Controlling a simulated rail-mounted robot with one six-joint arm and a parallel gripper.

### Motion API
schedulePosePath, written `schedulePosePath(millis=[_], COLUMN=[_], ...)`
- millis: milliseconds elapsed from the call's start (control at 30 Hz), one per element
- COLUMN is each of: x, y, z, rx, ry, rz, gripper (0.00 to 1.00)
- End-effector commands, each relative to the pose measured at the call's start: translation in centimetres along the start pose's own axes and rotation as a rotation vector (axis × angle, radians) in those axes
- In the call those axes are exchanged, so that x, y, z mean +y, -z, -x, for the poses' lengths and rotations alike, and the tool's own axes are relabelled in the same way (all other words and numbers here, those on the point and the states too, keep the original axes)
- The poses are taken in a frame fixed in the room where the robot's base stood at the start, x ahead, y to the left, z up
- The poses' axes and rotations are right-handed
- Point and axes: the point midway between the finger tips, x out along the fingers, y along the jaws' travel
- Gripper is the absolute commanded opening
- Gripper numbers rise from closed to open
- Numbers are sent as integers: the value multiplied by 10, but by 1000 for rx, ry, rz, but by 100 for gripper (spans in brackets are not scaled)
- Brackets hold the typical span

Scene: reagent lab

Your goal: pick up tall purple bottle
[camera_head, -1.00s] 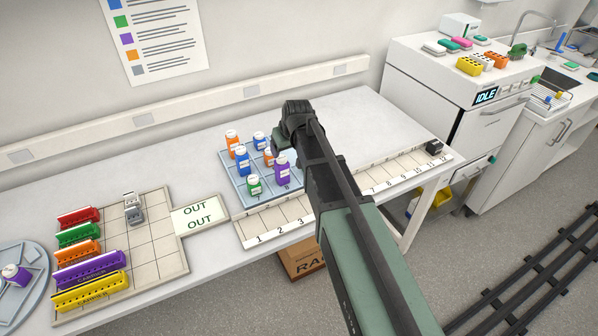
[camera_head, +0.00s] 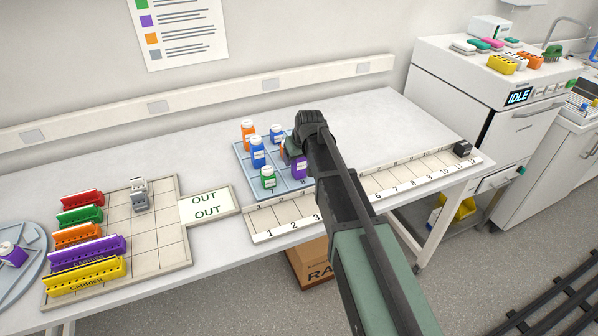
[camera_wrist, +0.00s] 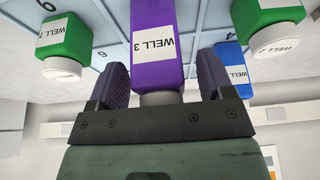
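A purple bottle (camera_head: 299,168) with a white label stands on the blue grid tray (camera_head: 292,190), partly covered by my arm. In the wrist view a purple bottle (camera_wrist: 155,18) labelled WELL 3 lies between the two fingers of my gripper (camera_wrist: 162,65), its cap toward the palm. A gap shows on each side, so the fingers look open and apart from it. In the head view my gripper is at the tray, its fingers mostly hidden. Another purple bottle (camera_head: 12,254) lies tilted on the round tray at far left.
Blue (camera_head: 258,152), orange (camera_head: 248,135) and green (camera_head: 268,178) bottles stand close by on the tray. In the wrist view green bottles (camera_wrist: 65,38) flank the purple one, with a blue bottle (camera_wrist: 232,68) close to the right finger. Colored carriers (camera_head: 85,285) sit at left.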

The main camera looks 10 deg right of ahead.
Motion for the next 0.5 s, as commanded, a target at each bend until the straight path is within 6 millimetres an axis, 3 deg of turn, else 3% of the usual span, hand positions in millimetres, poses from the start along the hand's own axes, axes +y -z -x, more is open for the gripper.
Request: schedulePosePath(millis=[33, 333, 500], x=[0, 0, 0], y=[0, 0, 0], z=[1, 1, 1], rx=[0, 0, 0], ry=[0, 0, 0], rz=[0, 0, 0], gripper=[67, 21, 21])
